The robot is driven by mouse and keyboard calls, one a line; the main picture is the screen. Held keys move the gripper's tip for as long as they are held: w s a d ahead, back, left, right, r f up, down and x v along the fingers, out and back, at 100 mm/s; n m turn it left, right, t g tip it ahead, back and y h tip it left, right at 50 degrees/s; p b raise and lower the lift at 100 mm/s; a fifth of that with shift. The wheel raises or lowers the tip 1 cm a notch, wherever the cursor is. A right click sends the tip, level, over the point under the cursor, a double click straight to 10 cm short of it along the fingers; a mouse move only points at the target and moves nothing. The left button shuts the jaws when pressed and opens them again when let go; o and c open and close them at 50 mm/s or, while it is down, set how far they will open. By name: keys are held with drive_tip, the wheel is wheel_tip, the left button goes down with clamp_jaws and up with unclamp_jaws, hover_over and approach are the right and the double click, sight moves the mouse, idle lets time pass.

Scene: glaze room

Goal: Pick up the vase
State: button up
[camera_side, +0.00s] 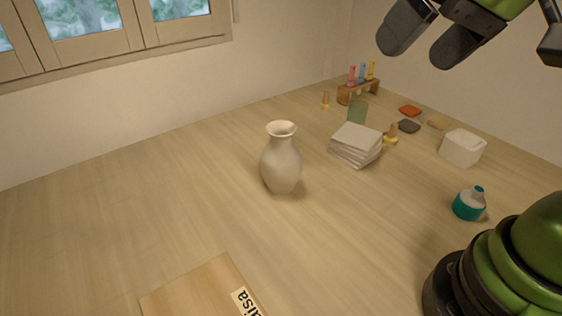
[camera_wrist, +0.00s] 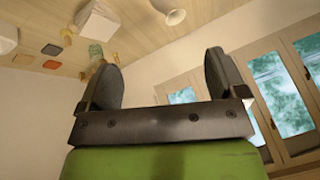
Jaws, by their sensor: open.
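The vase (camera_side: 281,165) is pale cream with a round belly, narrow neck and flared rim. It stands upright on the wooden table (camera_side: 130,205) near the middle of the side view. In the wrist view the vase (camera_wrist: 173,11) shows only in part at the top edge, above the fingers. My gripper (camera_side: 425,38) is at the top right of the side view, high above the table and well apart from the vase. In the wrist view my gripper (camera_wrist: 160,80) shows two dark fingers spread wide with nothing between them.
Right of the vase is a stack of white tiles (camera_side: 357,144), with a green glass (camera_side: 357,112) behind. Farther back is a rack (camera_side: 358,90) of coloured tubes. A white container (camera_side: 462,148) and teal bottle (camera_side: 469,204) stand right. A board (camera_side: 205,290) lies in front. Table left is clear.

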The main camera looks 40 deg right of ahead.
drive_tip(key=w+a+f+n+g, duration=0.2)
drive_tip(key=w+f, duration=0.3)
drive_tip(key=w, duration=0.7)
drive_tip(key=n+h, duration=0.1)
drive_tip(key=h, duration=0.1)
approach(283, 129)
drive_tip(key=f, duration=0.1)
drive_tip(key=shift+g, duration=0.5)
drive_tip(key=x, duration=0.5)
drive_tip(key=shift+w+r, duration=0.15)
drive_tip(key=shift+w, duration=0.2)
drive_tip(key=shift+x, duration=3.05)
drive_tip(key=shift+w+r, duration=0.15)
drive_tip(key=c, duration=1.6)
